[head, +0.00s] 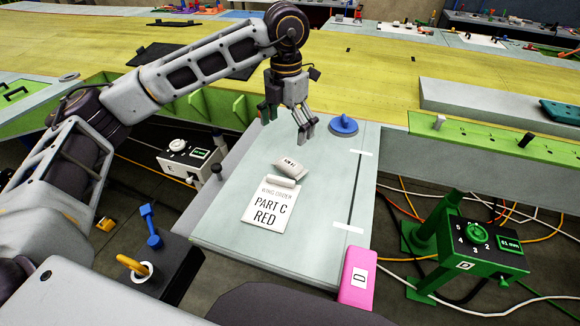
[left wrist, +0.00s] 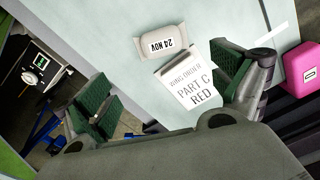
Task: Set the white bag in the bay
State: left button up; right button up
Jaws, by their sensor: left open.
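The white bag (head: 291,167) is a small pillow-shaped pouch lying on the pale table (head: 220,225), just behind the order card (head: 268,205). In the left wrist view the bag (left wrist: 160,43) carries a "24 NOV" label. My left gripper (head: 288,122) is open and empty, above the table and behind the bag in the head view. In the left wrist view its green-padded fingers (left wrist: 165,95) are spread wide, with the bag beyond them. I cannot tell which place is the bay. My right gripper is not in view.
The card reads "PART C RED". A blue knobbed disc (head: 343,125) sits at the table's far edge. A green dial box (head: 482,244) stands right, a white one (head: 188,158) left.

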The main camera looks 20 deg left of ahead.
pick_arm(q)
jog(key=p, duration=0.1)
send_over(290, 163)
jog(key=shift+s+a+f, duration=0.15)
jog(key=shift+a+f, duration=0.05)
jog(key=shift+f, duration=1.7)
jog(key=shift+s+a+f, duration=0.1)
jog(key=shift+a+f, duration=0.05)
jog(key=shift+f, duration=1.75)
jog(key=shift+f, duration=0.15)
jog(key=shift+w+d+f+p, duration=0.1)
jog(key=shift+d+f+p, duration=0.1)
jog(key=shift+f+p, duration=0.6)
jog(key=shift+w+d+f, duration=0.1)
jog(key=shift+f, duration=0.8)
jog(key=shift+f+p, duration=0.35)
jog(key=shift+f, duration=0.4)
jog(key=c, duration=1.2)
